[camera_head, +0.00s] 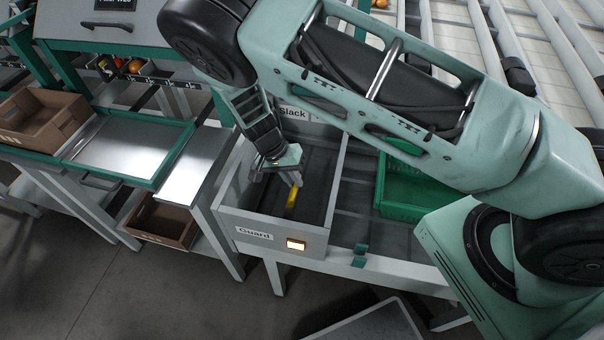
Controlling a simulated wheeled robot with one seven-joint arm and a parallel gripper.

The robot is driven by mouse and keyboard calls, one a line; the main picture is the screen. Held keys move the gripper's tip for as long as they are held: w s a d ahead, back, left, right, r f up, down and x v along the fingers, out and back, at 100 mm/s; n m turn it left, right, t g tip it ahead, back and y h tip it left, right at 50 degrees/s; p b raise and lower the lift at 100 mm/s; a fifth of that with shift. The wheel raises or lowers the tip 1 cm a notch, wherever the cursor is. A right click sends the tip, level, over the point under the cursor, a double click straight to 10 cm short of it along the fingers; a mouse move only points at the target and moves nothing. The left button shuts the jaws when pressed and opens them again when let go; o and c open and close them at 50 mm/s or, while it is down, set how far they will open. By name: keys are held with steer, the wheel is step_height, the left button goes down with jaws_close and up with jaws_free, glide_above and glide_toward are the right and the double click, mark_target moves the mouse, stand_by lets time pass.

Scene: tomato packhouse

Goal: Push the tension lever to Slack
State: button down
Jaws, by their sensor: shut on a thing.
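The tension lever shows as a yellow handle (292,198) inside a grey open-topped housing (335,190) in the head view. My gripper (292,183) points down into the housing and is shut on the upper end of the yellow handle. A white label reading "Slack" (293,113) is on the far side of the housing, partly hidden behind my arm. The lever's base and pivot cannot be made out.
The housing walls stand close around my gripper. A green crate (402,212) is to the right, on a roller conveyor. A metal-topped table (125,148) and a cardboard box (45,122) are at left. Another box (160,222) sits on a lower shelf.

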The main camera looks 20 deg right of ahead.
steer(key=w+a+f+b, duration=0.1)
steer(key=w+a+b, duration=0.2)
steer(key=a, duration=0.2)
steer(key=shift+w+g+h, duration=0.3)
steer(key=shift+w+h, duration=0.1)
steer(key=shift+a, duration=0.1)
steer(key=shift+f, duration=0.1)
steer(key=c, duration=1.5)
jaws_free()
steer(key=shift+o, duration=0.2)
steer(key=b+v, duration=0.2)
steer(key=v, duration=1.5)
steer(key=shift+r, duration=0.3)
